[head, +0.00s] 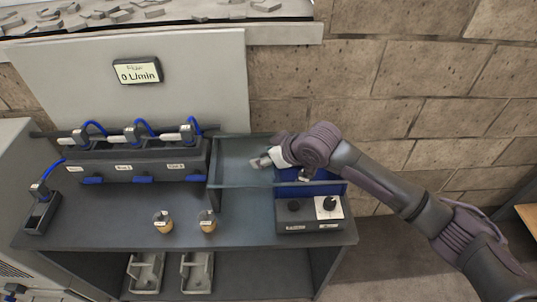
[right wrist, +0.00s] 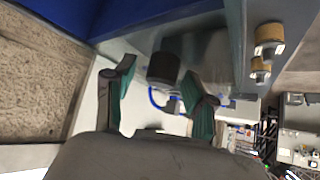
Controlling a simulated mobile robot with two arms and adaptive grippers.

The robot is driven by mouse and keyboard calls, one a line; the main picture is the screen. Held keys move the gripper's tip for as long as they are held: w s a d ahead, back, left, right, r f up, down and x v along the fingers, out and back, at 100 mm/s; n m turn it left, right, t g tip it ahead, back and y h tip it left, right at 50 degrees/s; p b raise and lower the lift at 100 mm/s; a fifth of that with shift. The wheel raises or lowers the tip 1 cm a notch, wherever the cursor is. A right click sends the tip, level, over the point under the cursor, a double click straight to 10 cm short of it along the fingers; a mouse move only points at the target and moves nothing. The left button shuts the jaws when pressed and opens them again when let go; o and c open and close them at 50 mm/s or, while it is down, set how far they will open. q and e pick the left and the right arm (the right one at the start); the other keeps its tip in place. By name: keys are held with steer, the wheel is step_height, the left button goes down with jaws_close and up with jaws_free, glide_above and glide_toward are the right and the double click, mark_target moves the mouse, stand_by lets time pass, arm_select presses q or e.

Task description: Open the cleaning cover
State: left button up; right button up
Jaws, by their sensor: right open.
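The cleaning cover seems to be the clear, grey-framed panel (head: 236,185) at the right end of the bench, in front of a blue block (head: 308,189). I cannot tell for sure which part is the cover. My right gripper (head: 280,168) is over this framed area, open and empty. In the right wrist view its two fingers (right wrist: 160,95) stand apart. A dark round knob (right wrist: 165,67) lies beyond and between the fingertips; I cannot tell whether it is touched. My left gripper is not in view.
A dark box with knobs (head: 310,227) stands at the bench's front right. Two small jars (head: 163,222) (head: 207,221) stand at the middle front. A manifold (head: 125,168) with blue hoses and levers is at left. A flow display (head: 137,70) reads 0 L/min. Grey trays (head: 146,273) lie below.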

steer(key=v, duration=1.2)
steer(key=s+f+m, duration=0.2)
steer(key=s+f, duration=0.7)
steer(key=s+d+f+m+g+h, duration=0.1)
steer(key=s+d+f+m+h, duration=0.2)
steer(key=s+d+f, duration=0.35)
steer(key=s+d+f+m+g+h, duration=0.2)
steer(key=s+d+f+h, duration=0.1)
steer(key=s+d, duration=0.65)
steer(key=s+a+f+g, duration=0.1)
steer(key=s+f, duration=0.1)
steer(key=f, duration=1.1)
steer(key=s+a+f, duration=0.1)
steer(key=f, duration=1.2)
steer(key=s+d+f+g, duration=0.1)
steer(key=s+d+f, duration=0.2)
steer(key=s+f, duration=1.3)
steer(key=shift+s+d+h, duration=0.25)
steer(key=shift+s+h, duration=0.05)
steer(key=shift+s, duration=0.05)
